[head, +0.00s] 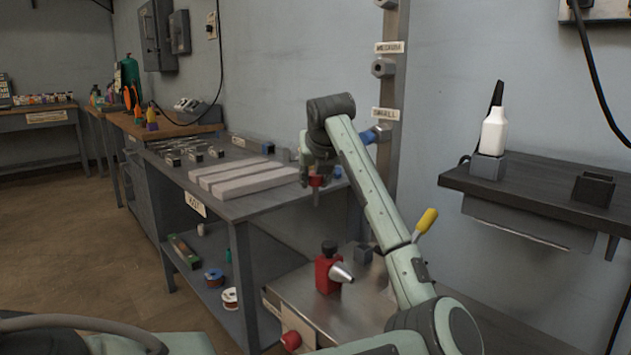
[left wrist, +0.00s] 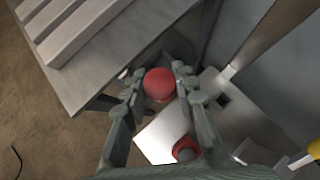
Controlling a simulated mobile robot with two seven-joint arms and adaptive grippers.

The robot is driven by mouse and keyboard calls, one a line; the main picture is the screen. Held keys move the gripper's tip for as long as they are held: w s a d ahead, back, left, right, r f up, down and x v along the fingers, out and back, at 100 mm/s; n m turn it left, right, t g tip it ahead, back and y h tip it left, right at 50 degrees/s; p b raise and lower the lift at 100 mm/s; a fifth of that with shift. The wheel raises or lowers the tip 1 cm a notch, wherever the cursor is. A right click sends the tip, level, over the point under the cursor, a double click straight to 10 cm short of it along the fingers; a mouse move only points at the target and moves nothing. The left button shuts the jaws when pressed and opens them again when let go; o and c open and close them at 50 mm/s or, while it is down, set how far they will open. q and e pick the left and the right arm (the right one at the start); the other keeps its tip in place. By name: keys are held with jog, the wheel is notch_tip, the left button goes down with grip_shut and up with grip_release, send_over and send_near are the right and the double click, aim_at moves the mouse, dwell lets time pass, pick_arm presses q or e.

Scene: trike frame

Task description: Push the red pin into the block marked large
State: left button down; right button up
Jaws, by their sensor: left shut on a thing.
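My left gripper (head: 317,176) is above the right end of the grey workbench, fingers pointing down. It is shut on the red pin (head: 316,181). In the left wrist view the pin's round red end (left wrist: 159,85) sits between the fingertips of my left gripper (left wrist: 160,92). The post (head: 388,92) behind carries a block under a MEDIUM label (head: 390,47) and one under a SMALL label (head: 385,113). A blue pin (head: 375,135) sits at the SMALL block. Another block (head: 386,3) is cut off at the top; its label is out of view. My right gripper is not in view.
Pale slabs (head: 240,180) and small parts lie on the workbench (head: 262,205). A low metal cart (head: 350,300) holds a red bottle (head: 326,272). A dark shelf (head: 550,190) at right holds a white bottle (head: 494,133). A yellow handle (head: 427,220) shows beside my arm.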

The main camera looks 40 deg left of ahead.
pick_arm(q)
jog(key=shift+r+p, duration=0.5)
jog(key=shift+r, duration=0.6)
jog(key=shift+r, duration=0.1)
